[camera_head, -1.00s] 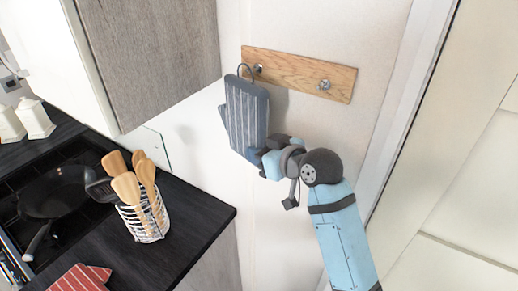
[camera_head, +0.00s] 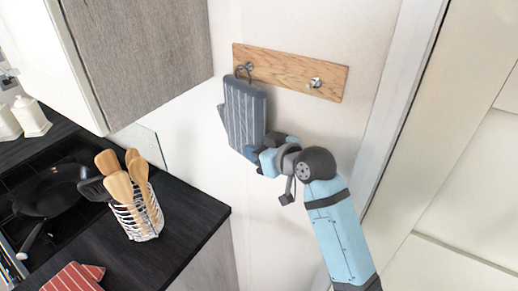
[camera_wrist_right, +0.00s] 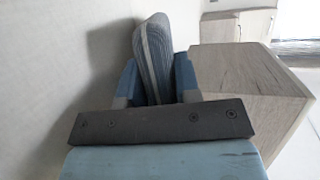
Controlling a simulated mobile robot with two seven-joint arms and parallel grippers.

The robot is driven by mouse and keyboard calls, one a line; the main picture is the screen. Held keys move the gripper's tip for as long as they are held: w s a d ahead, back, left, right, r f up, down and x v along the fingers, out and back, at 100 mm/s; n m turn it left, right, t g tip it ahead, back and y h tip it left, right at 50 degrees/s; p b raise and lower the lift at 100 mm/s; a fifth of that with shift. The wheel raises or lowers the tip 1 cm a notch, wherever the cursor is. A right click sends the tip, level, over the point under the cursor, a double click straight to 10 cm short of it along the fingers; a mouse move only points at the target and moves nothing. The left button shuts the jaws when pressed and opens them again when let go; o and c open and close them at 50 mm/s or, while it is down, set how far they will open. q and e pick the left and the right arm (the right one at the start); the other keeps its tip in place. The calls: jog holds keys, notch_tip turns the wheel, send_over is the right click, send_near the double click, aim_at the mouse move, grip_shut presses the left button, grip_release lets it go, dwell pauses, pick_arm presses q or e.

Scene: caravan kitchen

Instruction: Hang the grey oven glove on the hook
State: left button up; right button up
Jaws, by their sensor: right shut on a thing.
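The grey striped oven glove (camera_head: 245,112) is upright against the wall, its loop at the top beside the left hook (camera_head: 246,68) of the wooden rack (camera_head: 290,72). I cannot tell whether the loop is around the hook or only in front of it. My right gripper (camera_head: 255,150) is shut on the lower part of the glove. In the right wrist view the glove (camera_wrist_right: 155,55) stands between my two blue fingers (camera_wrist_right: 157,85). The right hook (camera_head: 315,83) is bare. My left gripper is not in view.
A grey wooden cabinet (camera_head: 140,55) hangs left of the rack. Below it, a dark worktop (camera_head: 180,215) holds a white utensil basket (camera_head: 135,218), a red striped cloth (camera_head: 75,278) and a pan (camera_head: 50,192) on the hob. A white door frame (camera_head: 400,100) stands on the right.

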jog(key=o, duration=1)
